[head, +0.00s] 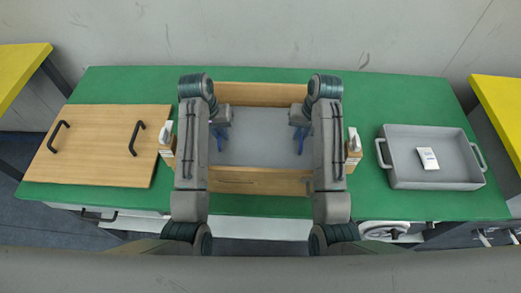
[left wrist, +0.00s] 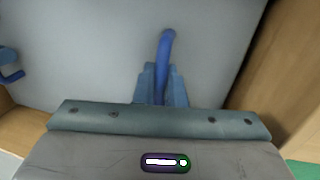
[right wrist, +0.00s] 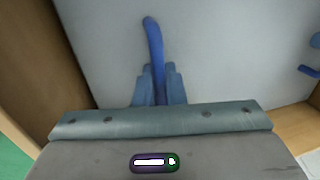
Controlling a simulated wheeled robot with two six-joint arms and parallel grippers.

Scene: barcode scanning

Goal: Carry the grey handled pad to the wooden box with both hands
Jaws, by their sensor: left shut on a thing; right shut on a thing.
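The grey pad (head: 262,150) with blue handles lies level within the outline of the wooden box (head: 265,93); I cannot tell whether it rests on the bottom. My left gripper (head: 219,137) is shut on the pad's left blue handle, which shows in the left wrist view (left wrist: 166,48). My right gripper (head: 303,133) is shut on the right blue handle, seen in the right wrist view (right wrist: 153,42). Wooden walls show beside the pad in both wrist views. My forearms hide the box's left and right sides in part.
A wooden lid (head: 95,150) with two black handles lies on the green table (head: 400,100) at left. A grey tray (head: 430,180) holding a small white packet (head: 428,158) stands at right. White pieces (head: 353,140) stick out at the box's sides. Yellow tables flank both ends.

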